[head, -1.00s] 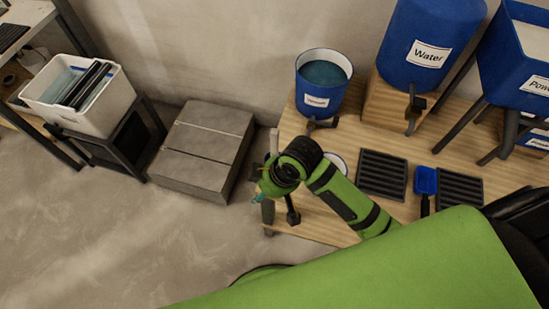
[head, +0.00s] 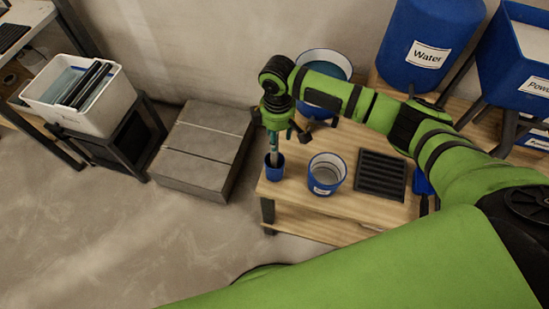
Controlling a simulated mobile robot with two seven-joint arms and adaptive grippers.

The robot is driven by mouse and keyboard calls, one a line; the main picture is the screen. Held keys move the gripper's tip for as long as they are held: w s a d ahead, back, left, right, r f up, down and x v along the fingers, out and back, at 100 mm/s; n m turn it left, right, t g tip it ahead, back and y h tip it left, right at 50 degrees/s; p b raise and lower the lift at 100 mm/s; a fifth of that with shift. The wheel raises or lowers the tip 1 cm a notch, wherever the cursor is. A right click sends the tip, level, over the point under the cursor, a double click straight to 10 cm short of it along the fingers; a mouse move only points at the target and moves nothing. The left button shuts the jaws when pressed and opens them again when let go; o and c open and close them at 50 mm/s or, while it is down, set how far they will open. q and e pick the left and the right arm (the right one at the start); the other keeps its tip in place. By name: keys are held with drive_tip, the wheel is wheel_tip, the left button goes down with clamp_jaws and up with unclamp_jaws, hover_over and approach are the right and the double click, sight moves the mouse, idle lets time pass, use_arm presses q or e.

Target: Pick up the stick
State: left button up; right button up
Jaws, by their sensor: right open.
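The stick (head: 274,143) looks like a thin grey rod standing upright in a small blue cup (head: 274,170) at the left end of the wooden table. My right gripper (head: 276,131) is directly above the cup, pointing down, with its open fingers around or beside the stick's upper part; I cannot tell whether they touch it. The fingers are small and partly hidden by the wrist. My left gripper is not in view.
A blue-rimmed bucket (head: 325,174) stands right of the cup on the table (head: 300,203). A black ribbed tray (head: 381,175) lies farther right. A larger blue bucket (head: 336,63) is partly behind my arm. A blue Water tank (head: 428,40) stands behind.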

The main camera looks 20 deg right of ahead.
sight(275, 155)
drive_tip(key=f, duration=0.3)
drive_tip(key=f+p, duration=0.1)
drive_tip(key=f, duration=0.1)
drive_tip(key=shift+a, duration=0.3)
clamp_jaws()
drive_tip(key=shift+r, duration=0.1)
